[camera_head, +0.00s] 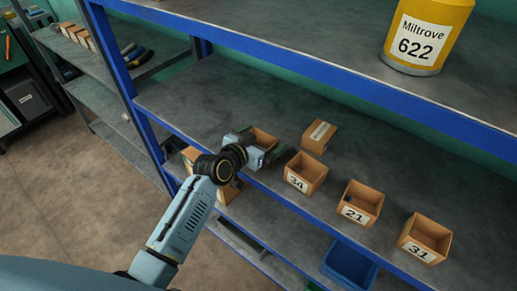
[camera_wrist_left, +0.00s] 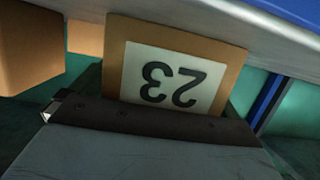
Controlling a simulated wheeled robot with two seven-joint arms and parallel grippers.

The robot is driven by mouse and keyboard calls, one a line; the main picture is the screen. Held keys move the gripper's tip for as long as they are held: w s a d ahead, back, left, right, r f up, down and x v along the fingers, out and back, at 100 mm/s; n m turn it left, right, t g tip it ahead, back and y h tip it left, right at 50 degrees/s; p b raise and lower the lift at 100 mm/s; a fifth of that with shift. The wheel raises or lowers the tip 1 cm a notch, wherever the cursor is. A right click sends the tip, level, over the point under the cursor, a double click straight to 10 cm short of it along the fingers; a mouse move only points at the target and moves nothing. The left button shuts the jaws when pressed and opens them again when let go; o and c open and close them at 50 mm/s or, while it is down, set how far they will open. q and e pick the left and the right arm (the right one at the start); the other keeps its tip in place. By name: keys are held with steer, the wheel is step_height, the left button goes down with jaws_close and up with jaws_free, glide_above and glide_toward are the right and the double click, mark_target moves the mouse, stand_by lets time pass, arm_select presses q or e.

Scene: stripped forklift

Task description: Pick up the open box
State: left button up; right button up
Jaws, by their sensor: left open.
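An open cardboard box with a label reading 23 (camera_wrist_left: 175,82) fills the middle of the left wrist view, upside down there. In the head view the same open box (camera_head: 264,137) stands on the middle shelf, partly hidden by my left gripper (camera_head: 256,149). My left gripper is open, with one finger on each side of the box; I cannot tell whether they touch it. More open boxes, labelled 34 (camera_head: 304,173), 21 (camera_head: 360,203) and 31 (camera_head: 425,239), stand to the right along the shelf. My right gripper is not in view.
A closed box (camera_head: 320,136) stands behind box 34. The blue-edged upper shelf (camera_head: 300,62) overhangs this shelf and bears a yellow canister (camera_head: 425,35). Below are a blue bin (camera_head: 349,264) and boxes partly hidden by my arm. Another shelf rack (camera_head: 100,97) stands at the left.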

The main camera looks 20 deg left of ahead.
arm_select(q)
steer(key=c, duration=1)
